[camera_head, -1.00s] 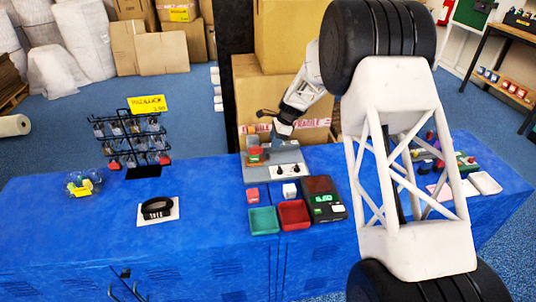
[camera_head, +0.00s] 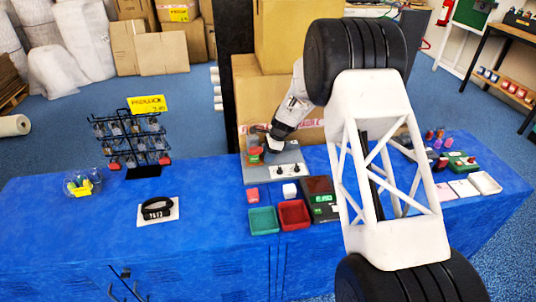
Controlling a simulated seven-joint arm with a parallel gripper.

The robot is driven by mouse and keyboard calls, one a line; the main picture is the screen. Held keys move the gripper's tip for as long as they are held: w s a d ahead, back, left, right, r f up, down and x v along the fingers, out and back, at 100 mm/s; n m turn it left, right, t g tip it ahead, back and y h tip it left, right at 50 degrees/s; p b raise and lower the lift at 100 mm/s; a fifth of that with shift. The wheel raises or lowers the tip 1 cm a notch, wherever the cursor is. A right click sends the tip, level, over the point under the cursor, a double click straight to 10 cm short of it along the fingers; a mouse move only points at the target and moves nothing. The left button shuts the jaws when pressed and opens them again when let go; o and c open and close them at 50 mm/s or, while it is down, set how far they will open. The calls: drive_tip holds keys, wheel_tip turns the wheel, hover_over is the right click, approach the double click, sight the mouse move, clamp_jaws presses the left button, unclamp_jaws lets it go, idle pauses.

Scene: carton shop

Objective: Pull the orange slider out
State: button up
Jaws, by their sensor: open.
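My gripper (camera_head: 270,146) is open, pointing down over the back of the device, just right of the red-orange part. The fingers are small and partly lost against the device, so I cannot tell whether they touch it.
In front of the device are a pink-red block (camera_head: 253,195), a white block (camera_head: 289,190), a green tray (camera_head: 263,221), a red tray (camera_head: 294,215) and a scale (camera_head: 322,198). A wire rack (camera_head: 131,146) stands left. My arm hides part of the right counter.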

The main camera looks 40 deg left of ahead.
sight(291, 157)
clamp_jaws()
drive_tip(key=w+d, duration=0.8)
idle(0.5)
drive_tip(key=shift+w+d, duration=0.1)
drive_tip(key=shift+d, duration=0.05)
drive_tip(key=shift+c, duration=1.3)
unclamp_jaws()
drive_tip(key=shift+o, duration=1.3)
